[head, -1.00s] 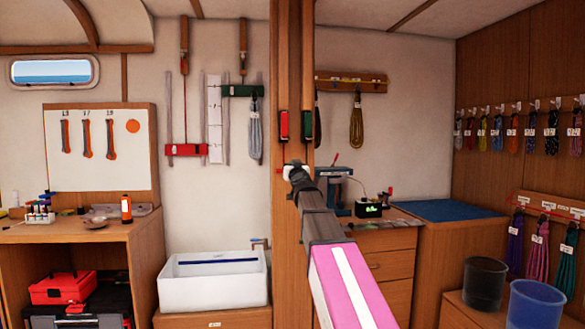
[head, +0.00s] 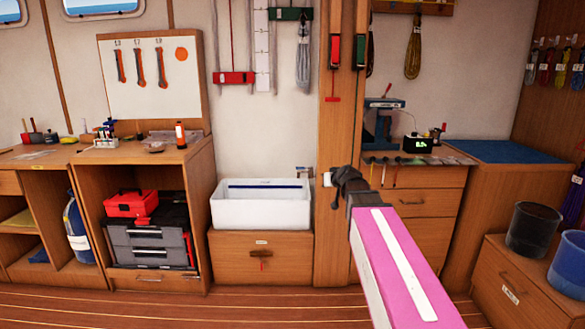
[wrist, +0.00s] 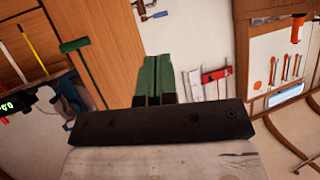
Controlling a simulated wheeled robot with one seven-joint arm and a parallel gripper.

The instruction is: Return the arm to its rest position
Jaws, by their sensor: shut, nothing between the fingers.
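My arm reaches forward from the lower right of the head view, with a pink and white link and a dark wrist. My gripper (head: 342,184) is at its far end, in front of the wooden post (head: 340,130); its fingers are hard to make out there. In the wrist view the green fingers of my gripper (wrist: 157,62) lie side by side, closed and empty, above a black plate. The wrist view is tilted sideways, with the wall behind the fingers.
A white basin (head: 262,212) stands on a wooden cabinet left of the post. A workbench (head: 160,155) with a toolbox below is further left. Drawers (head: 420,205) and two buckets (head: 534,228) are to the right. The striped floor in front is open.

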